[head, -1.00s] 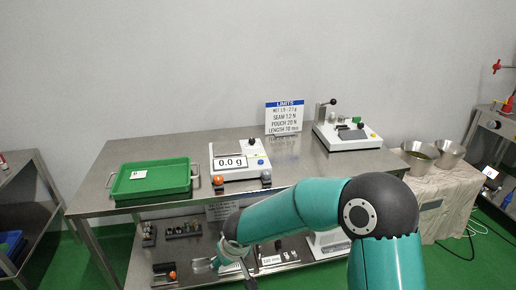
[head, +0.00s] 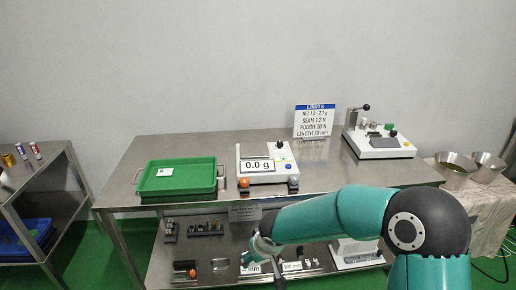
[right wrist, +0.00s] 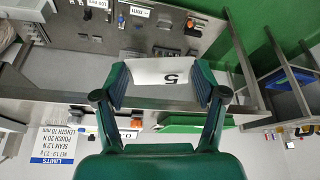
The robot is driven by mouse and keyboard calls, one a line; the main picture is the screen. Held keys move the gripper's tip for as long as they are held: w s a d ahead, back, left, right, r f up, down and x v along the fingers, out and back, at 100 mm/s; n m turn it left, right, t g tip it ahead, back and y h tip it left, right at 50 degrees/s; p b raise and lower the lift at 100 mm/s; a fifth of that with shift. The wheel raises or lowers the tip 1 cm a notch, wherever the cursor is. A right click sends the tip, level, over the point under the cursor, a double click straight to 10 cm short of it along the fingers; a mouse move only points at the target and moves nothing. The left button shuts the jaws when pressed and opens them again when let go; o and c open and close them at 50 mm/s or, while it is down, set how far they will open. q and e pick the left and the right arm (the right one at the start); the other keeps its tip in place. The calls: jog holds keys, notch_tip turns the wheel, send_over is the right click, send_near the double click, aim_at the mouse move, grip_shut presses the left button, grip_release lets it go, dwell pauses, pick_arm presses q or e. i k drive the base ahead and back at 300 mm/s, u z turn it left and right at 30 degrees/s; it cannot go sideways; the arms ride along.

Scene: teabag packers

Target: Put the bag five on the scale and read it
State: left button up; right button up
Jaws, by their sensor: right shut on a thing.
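My right gripper (right wrist: 162,88) is shut on bag five (right wrist: 165,73), a white pouch marked "5", held between the fingertips in the right wrist view. In the head view my right arm comes in from the right, and its gripper (head: 260,248) is low in front of the table's lower shelf. The bag cannot be told clearly there. The white scale (head: 282,177) stands on the table top, beyond and above the gripper in the picture. My left gripper is not in view.
A green tray (head: 180,187) with a white pouch (head: 165,172) sits left of the scale. A limits sign (head: 315,121) and a white lever device (head: 380,150) stand to the right. The lower shelf holds several small tools. The table top (head: 330,172) is bare right of the scale.

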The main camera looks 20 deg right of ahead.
aim_at(254, 149)
jog(key=i, duration=0.85)
